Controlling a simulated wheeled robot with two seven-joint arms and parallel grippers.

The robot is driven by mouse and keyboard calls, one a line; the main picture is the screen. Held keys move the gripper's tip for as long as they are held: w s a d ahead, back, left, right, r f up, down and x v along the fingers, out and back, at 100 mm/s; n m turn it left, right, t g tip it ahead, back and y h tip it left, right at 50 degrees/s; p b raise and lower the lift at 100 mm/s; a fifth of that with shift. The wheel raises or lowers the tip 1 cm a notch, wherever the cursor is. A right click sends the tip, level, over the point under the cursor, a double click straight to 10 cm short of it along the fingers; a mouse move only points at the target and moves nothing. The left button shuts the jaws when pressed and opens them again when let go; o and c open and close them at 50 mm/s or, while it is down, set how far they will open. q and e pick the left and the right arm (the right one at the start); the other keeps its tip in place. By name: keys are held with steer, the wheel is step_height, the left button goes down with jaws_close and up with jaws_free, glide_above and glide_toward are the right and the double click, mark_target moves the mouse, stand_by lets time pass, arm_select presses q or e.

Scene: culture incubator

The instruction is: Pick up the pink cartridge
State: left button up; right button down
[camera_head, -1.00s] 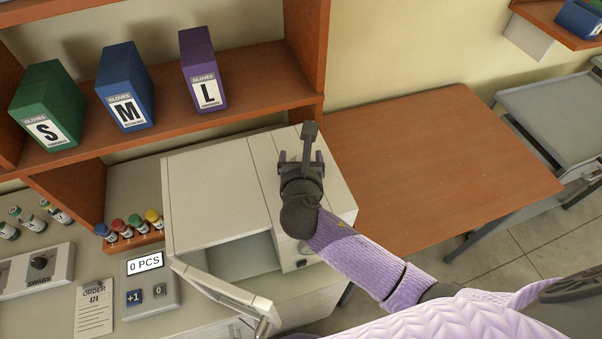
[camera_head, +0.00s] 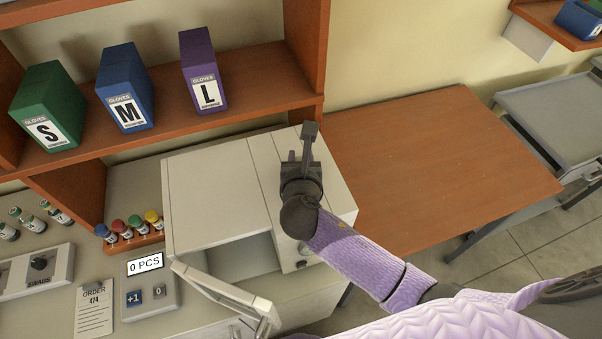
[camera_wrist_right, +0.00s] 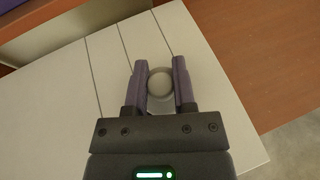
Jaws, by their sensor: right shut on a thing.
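My right gripper (camera_head: 299,157) is over the right part of the white incubator's top (camera_head: 210,195) in the head view. In the right wrist view its two dark purple fingers (camera_wrist_right: 160,84) are shut on a round, pale grey thing (camera_wrist_right: 159,86) with a lighter rim. I see this thing only from its end, and no pink shows on it. The gripper itself hides it in the head view. I cannot make out a pink cartridge anywhere else. My left gripper is not in view.
The incubator's front door (camera_head: 225,290) stands open. Glove boxes stand on the wooden shelf (camera_head: 245,88) behind. Several capped tubes (camera_head: 135,226), a counter reading 0 PCS (camera_head: 150,285) and an order sheet (camera_head: 95,310) are at left. The wooden table (camera_head: 440,165) at right is clear.

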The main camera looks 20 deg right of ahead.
steer(key=shift+s+f, duration=0.2)
steer(key=shift+f, duration=0.15)
stand_by(0.5)
step_height(320, 180, up, 10)
steer(key=p, duration=0.3)
steer(key=shift+w+r, duration=0.1)
steer(key=shift+w, duration=0.05)
steer(key=shift+r, duration=0.15)
